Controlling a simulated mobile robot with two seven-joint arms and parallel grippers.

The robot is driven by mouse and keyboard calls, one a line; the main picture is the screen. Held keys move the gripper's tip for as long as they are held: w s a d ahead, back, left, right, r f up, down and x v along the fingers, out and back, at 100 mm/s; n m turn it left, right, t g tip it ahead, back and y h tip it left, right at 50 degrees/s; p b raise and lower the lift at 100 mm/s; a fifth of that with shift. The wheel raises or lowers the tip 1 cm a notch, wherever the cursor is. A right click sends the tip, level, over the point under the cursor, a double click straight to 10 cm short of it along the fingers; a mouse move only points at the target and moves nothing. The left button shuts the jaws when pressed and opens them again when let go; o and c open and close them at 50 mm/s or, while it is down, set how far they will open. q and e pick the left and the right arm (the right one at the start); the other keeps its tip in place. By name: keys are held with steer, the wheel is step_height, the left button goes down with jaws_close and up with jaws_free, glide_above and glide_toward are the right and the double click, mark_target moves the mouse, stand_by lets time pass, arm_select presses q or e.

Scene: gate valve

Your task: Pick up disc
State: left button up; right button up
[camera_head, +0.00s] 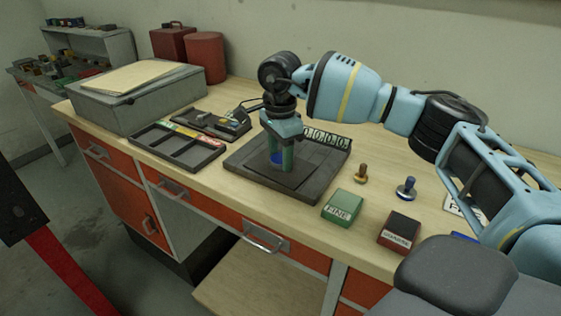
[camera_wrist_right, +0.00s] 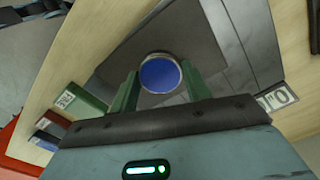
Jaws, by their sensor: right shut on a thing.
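The disc (camera_wrist_right: 160,75) has a round blue face with a pale metal rim. In the right wrist view it sits between the two green fingers of my right gripper (camera_wrist_right: 160,88), which is shut on it. In the head view my right gripper (camera_head: 281,158) points down over the dark square plate (camera_head: 252,168), and a bit of the blue disc (camera_head: 276,158) shows between its fingers. The disc is low over the raised middle of the plate; I cannot tell whether it touches it. My left gripper is not in view.
A row of white number tiles (camera_head: 328,139) lines the plate's back right. A green box (camera_head: 343,205), a dark red box (camera_head: 399,231), a brass knob (camera_head: 361,174) and a blue knob (camera_head: 406,188) stand to the right. A compartment tray (camera_head: 180,153) lies left.

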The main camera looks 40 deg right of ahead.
mark_target(279, 158)
steer(key=c, duration=0.4)
steer(key=shift+o, duration=0.2)
steer(key=shift+r, duration=0.1)
steer(key=shift+r, duration=1.55)
steer(key=shift+s+r, duration=0.2)
steer(key=shift+s, duration=0.05)
steer(key=s+a+r+b, duration=0.1)
steer(key=s+a, duration=0.1)
steer(key=s, duration=1.3)
steer(key=shift+s+a+r, duration=0.15)
steer(key=shift+a+r, duration=0.05)
